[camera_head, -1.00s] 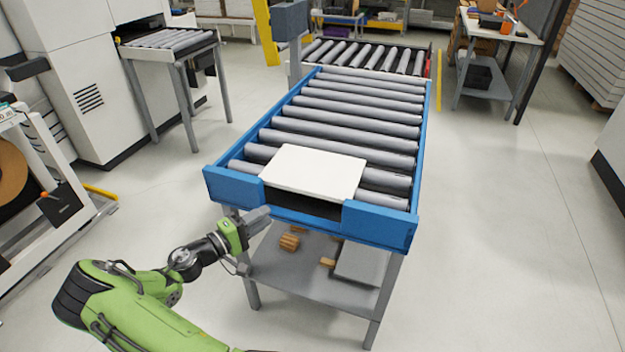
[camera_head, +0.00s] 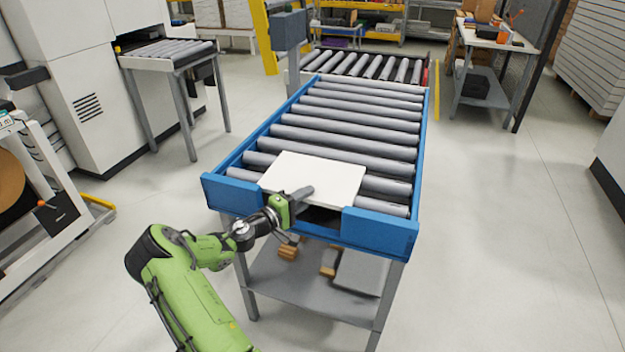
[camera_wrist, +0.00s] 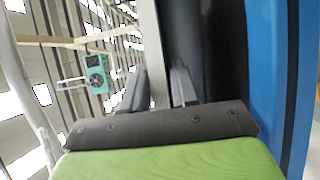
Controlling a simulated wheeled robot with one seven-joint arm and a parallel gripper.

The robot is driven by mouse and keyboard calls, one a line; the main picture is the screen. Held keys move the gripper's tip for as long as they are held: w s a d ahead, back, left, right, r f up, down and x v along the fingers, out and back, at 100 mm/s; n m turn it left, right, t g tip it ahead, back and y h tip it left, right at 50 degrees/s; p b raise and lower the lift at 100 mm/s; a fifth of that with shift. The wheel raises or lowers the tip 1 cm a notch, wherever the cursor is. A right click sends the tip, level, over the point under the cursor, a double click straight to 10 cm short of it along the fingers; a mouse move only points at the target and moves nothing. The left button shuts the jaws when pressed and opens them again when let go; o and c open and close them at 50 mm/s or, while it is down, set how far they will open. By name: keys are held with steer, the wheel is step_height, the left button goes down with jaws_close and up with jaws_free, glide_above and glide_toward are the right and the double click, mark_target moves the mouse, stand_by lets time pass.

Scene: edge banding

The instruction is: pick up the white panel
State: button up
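The white panel (camera_head: 322,178) lies flat on the rollers at the near end of the blue-framed conveyor. Its near edge sits by the gap in the front blue rail. My gripper (camera_head: 303,192) is at the panel's near left edge, with one finger showing in front of the panel's top face. In the wrist view my gripper (camera_wrist: 157,88) has its two fingers apart. A pale strip, apparently the panel's edge (camera_wrist: 150,42), runs between them, with a dark gap toward the right finger. Whether either finger touches the panel is hard to tell.
The blue front rail (camera_head: 380,231) stands on both sides of the gap, close to my gripper; the blue frame also fills the right of the wrist view (camera_wrist: 262,60). A grey shelf (camera_head: 300,285) with small wooden blocks is below. Rollers behind the panel are clear.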

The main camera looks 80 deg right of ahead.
jaws_close()
stand_by(1.1)
steer(key=shift+r, duration=0.1)
